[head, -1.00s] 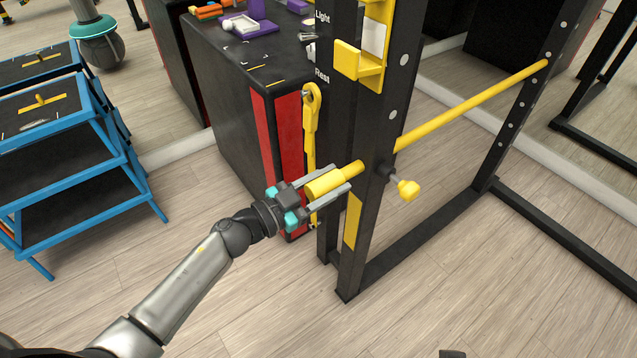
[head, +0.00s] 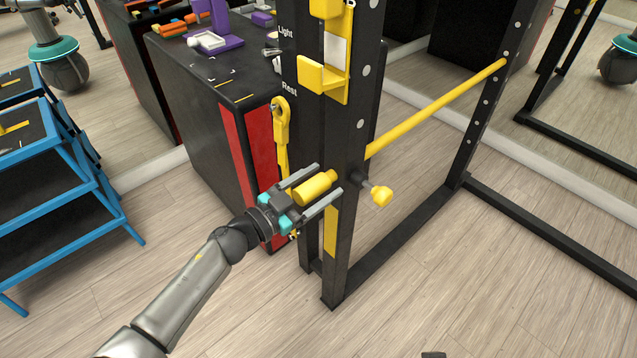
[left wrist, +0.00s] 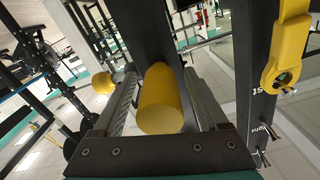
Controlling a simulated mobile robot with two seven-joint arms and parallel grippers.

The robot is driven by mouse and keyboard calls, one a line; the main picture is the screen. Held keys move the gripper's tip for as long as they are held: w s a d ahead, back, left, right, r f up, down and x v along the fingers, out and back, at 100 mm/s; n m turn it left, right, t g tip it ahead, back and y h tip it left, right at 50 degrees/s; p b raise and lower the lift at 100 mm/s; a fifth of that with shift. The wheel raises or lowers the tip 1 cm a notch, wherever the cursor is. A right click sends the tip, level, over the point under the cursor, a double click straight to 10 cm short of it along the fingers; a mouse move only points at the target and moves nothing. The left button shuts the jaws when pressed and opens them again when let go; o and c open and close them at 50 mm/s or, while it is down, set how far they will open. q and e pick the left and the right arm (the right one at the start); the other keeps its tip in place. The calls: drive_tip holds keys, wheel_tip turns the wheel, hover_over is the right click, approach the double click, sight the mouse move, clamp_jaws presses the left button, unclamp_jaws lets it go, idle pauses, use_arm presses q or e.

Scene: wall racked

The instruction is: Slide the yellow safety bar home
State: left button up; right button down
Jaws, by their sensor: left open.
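The yellow safety bar (head: 440,107) runs through the near black rack post (head: 350,235) toward the far post (head: 484,110). Its thicker yellow end (head: 312,190) sticks out on the left side of the near post, with only a short thinner neck showing before it. My left gripper (head: 329,179) is open, with its fingers on either side of this end and tips close to the post. In the left wrist view the round yellow end (left wrist: 162,105) sits between the fingers, apart from the palm. My right gripper is not in view.
A yellow-knobbed pin (head: 380,196) sticks out of the near post's right face. A yellow hook bracket (head: 318,76) sits higher on the post. A yellow strap (head: 282,125) hangs beside the black-and-red cabinet (head: 190,110). A blue shelf cart (head: 85,150) stands left.

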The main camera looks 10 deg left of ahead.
use_arm(q)
drive_tip(key=shift+s+a, duration=0.2)
drive_tip(key=shift+s, duration=0.05)
drive_tip(key=p+v, duration=0.4)
drive_tip(key=v, duration=1)
drive_tip(key=shift+s+a, duration=0.2)
drive_tip(key=shift+s, duration=0.05)
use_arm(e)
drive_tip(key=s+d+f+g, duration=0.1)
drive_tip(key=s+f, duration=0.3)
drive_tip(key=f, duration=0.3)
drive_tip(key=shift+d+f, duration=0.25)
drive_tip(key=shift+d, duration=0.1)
use_arm(q)
drive_tip(key=shift+f, duration=0.1)
